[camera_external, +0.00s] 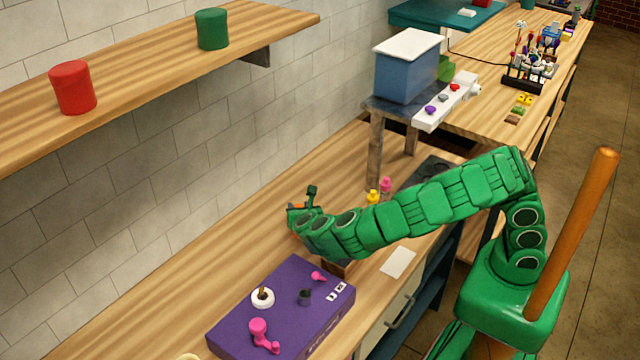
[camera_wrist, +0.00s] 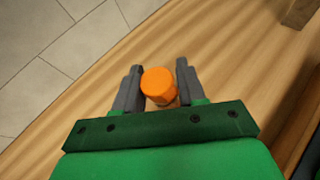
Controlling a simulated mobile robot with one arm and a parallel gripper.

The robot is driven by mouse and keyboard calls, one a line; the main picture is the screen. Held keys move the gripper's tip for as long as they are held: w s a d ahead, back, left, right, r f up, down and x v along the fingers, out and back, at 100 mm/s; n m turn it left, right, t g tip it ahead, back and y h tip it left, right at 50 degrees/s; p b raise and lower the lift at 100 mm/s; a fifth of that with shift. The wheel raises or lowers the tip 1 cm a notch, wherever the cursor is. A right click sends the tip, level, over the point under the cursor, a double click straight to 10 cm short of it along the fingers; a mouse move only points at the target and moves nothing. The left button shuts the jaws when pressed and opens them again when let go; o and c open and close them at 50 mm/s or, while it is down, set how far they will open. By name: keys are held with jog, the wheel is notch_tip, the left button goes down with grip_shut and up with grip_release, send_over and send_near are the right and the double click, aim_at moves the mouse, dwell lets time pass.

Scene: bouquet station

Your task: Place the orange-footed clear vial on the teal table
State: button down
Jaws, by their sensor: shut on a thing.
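My gripper (camera_external: 303,204) is over the wooden counter near the tiled wall, left of centre in the external view. In the wrist view my gripper (camera_wrist: 159,82) has its two grey fingers on either side of the orange-footed vial (camera_wrist: 159,82) and is shut on it. The bright orange foot faces the camera; the clear part is mostly hidden behind it. In the external view only a small bit of orange (camera_external: 298,206) shows at the fingers. The teal table (camera_external: 422,14) is at the far top of the external view, well away from my gripper.
A purple box (camera_external: 235,322) with pink and dark parts is on the counter in front. Yellow (camera_external: 373,197) and pink (camera_external: 385,186) bottles stand behind my arm. A blue bin (camera_external: 405,75) with a white lid stands on a raised stand farther back. A shelf (camera_external: 150,50) overhangs the left.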

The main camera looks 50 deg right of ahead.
jog(key=shift+f, duration=0.25)
jog(key=shift+f, duration=0.1)
jog(key=c, duration=0.6)
grip_release()
jog(key=shift+c, duration=0.2)
jog(key=shift+s+a+r, duration=0.1)
jog(key=shift+s+r, duration=0.05)
jog(key=shift+r, duration=0.05)
jog(key=v, duration=1.1)
jog(key=shift+s+a+r, duration=0.15)
jog(key=shift+s, duration=0.1)
